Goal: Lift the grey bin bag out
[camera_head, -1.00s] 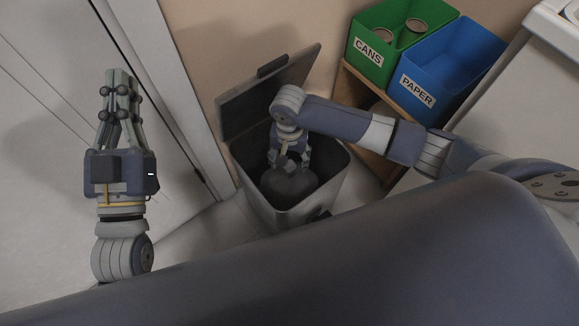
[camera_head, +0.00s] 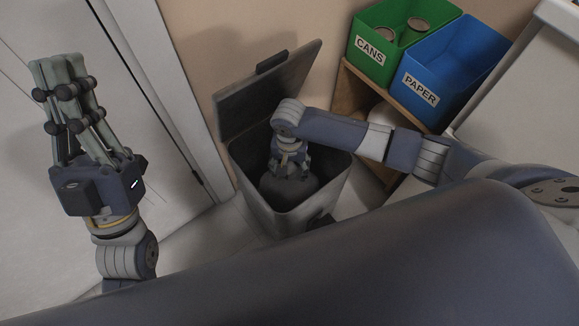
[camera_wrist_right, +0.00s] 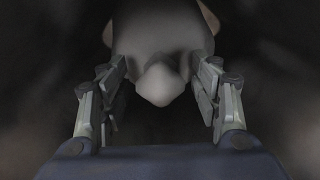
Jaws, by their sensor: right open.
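The grey bin bag (camera_head: 288,190) sits inside the open bin (camera_head: 262,205), below the rim. Its rounded top and pointed knot (camera_wrist_right: 160,84) show in the right wrist view; its lower part is hidden by the bin. My right gripper (camera_head: 287,168) reaches down into the bin over the bag. In the right wrist view, its fingers (camera_wrist_right: 158,88) stand apart on either side of the knot, with the jaws open. My left gripper (camera_head: 52,72) is raised at the left, away from the bin. Its fingers lie together and hold nothing visible.
The bin's lid (camera_head: 268,88) stands open against the wall. A green CANS box (camera_head: 372,58) with cans and a blue PAPER box (camera_head: 428,92) sit on a wooden shelf (camera_head: 352,92) to the right. A white door (camera_head: 160,100) is at left.

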